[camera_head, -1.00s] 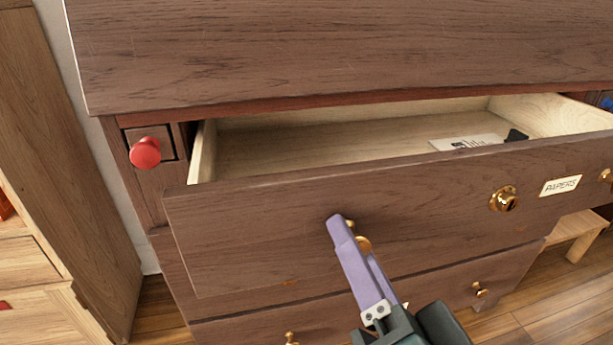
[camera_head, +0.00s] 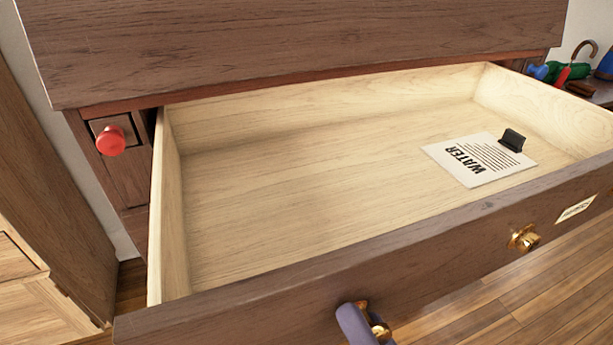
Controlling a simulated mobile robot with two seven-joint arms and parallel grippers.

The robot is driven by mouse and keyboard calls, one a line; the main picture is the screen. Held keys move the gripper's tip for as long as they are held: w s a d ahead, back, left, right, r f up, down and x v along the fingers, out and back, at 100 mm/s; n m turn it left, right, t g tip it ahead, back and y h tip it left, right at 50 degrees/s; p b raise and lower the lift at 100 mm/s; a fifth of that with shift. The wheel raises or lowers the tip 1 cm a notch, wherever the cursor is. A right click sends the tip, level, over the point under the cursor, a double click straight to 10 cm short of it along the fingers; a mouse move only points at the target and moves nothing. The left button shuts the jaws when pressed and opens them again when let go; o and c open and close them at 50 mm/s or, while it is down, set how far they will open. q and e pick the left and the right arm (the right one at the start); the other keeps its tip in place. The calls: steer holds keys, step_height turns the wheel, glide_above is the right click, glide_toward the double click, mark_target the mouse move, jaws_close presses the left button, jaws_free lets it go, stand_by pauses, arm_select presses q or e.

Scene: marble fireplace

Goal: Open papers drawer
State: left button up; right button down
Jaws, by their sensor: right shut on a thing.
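The papers drawer (camera_head: 420,258) stands far out of the dark wooden cabinet (camera_head: 300,45). Its pale inside shows, and its brass label plate (camera_head: 575,209) and brass lock (camera_head: 524,238) are on the right of its front. My right gripper (camera_head: 366,322) is at the bottom edge of the view, its purple finger at a brass knob (camera_head: 379,331) on the drawer front. It is shut on the knob, though most of the gripper is cut off by the frame. My left gripper is not in view.
A paper headed WATER (camera_head: 478,160) and a small black object (camera_head: 512,140) lie in the drawer. A red knob (camera_head: 110,141) sticks out at the cabinet's left. Coloured objects (camera_head: 563,72) stand at the far right. Bare wooden floor (camera_head: 520,305) shows at the lower right.

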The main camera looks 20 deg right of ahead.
steer(key=shift+c, duration=2.4)
jaws_free()
steer(key=s, duration=1)
steer(key=shift+d+p, duration=0.15)
steer(key=shift+p, duration=0.2)
